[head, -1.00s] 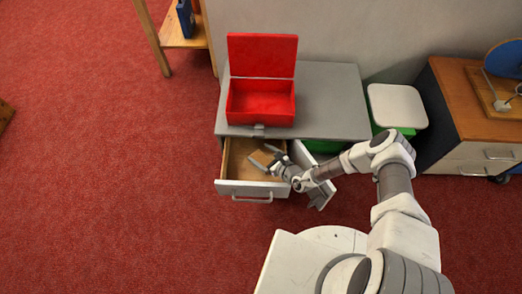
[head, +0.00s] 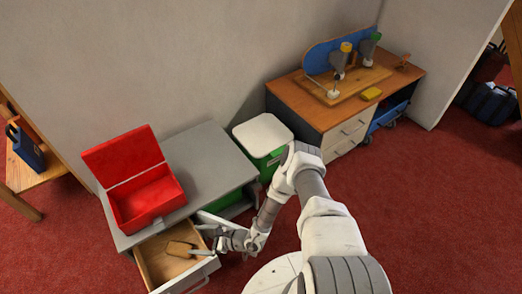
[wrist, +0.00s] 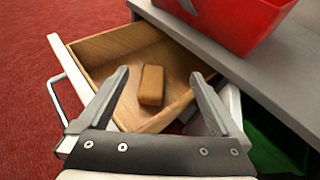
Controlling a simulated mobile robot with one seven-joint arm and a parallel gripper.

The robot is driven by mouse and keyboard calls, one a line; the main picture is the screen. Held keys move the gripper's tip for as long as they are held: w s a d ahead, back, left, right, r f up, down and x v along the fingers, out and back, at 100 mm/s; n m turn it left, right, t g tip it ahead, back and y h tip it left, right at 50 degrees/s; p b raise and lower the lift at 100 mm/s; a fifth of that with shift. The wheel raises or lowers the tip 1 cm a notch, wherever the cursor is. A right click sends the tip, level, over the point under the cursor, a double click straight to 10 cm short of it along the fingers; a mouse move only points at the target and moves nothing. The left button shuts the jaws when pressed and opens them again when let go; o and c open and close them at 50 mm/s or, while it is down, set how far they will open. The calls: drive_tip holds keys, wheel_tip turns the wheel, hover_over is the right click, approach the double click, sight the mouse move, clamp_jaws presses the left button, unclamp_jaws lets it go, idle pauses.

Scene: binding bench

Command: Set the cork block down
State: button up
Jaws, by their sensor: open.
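The cork block (head: 179,249) is a small brown rectangular piece. It lies on the floor of an open wooden drawer (head: 160,272) in the grey cabinet (head: 205,160). My gripper (head: 197,240) is open and empty at the drawer's right side, with its fingers pointing toward the block. In the wrist view the block (wrist: 151,85) shows between and beyond the two spread fingers, with clear space on either side of it. The drawer's white front (wrist: 70,75) is at the left there.
An open red box (head: 145,195) stands on the cabinet top. A green bin with a white lid (head: 263,135) stands to its right.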

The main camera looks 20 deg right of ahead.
drive_tip(key=w+d+r+n+g, duration=0.2)
drive_tip(key=r+n, duration=0.3)
drive_tip(key=r, duration=0.6)
drive_tip(key=w+d+r+n+g+h, duration=0.1)
drive_tip(key=d+r+n+g, duration=0.3)
drive_tip(key=r, duration=0.7)
drive_tip(key=w+a+r+n+g, duration=0.1)
drive_tip(key=w+r+n, duration=0.1)
drive_tip(key=r+n, duration=0.65)
drive_tip(key=s+d+r+n+t+h, duration=0.1)
drive_tip(key=s+d+r+t+h, duration=0.1)
drive_tip(key=s+d+r, duration=0.4)
drive_tip(key=s+d+r+n+t+h, duration=0.2)
drive_tip(key=s+d+r+h, duration=0.3)
drive_tip(key=r, duration=0.8)
drive_tip(key=s+d+r+n+t+h, duration=0.2)
drive_tip(key=s+d+r+h, duration=0.2)
drive_tip(key=s+d+r, duration=0.2)
wheel_tip(320, 180, up, 4)
drive_tip(key=shift+s+d+r+t, duration=0.15)
drive_tip(key=shift+s+d+t, duration=0.2)
drive_tip(key=shift+s, duration=0.9)
drive_tip(key=shift+n, duration=0.25)
